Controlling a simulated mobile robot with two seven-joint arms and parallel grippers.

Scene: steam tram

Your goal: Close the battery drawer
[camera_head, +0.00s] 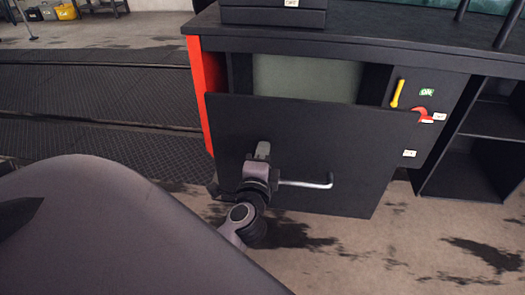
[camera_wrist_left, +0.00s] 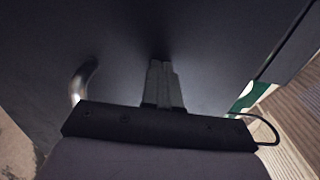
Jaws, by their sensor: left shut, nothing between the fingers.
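The battery drawer (camera_head: 330,140) has a large dark front panel that stands out from the black cabinet. A gap above the panel shows a pale greenish-grey surface (camera_head: 306,78) inside. A silver bar handle (camera_head: 308,184) sits on the panel's lower part; its bent end also shows in the left wrist view (camera_wrist_left: 84,80). My left gripper (camera_head: 263,150) is in front of the panel, just left of the handle. Its fingers (camera_wrist_left: 162,70) are shut and empty, pointing at the panel. They look very close to it; I cannot tell whether they touch. My right gripper is not in view.
The cabinet top (camera_head: 400,40) overhangs the drawer. A yellow lever (camera_head: 397,94) and a red handle (camera_head: 420,114) are on the cabinet face to the right. Open black shelves (camera_head: 474,165) stand further right. Bare stained floor lies below.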

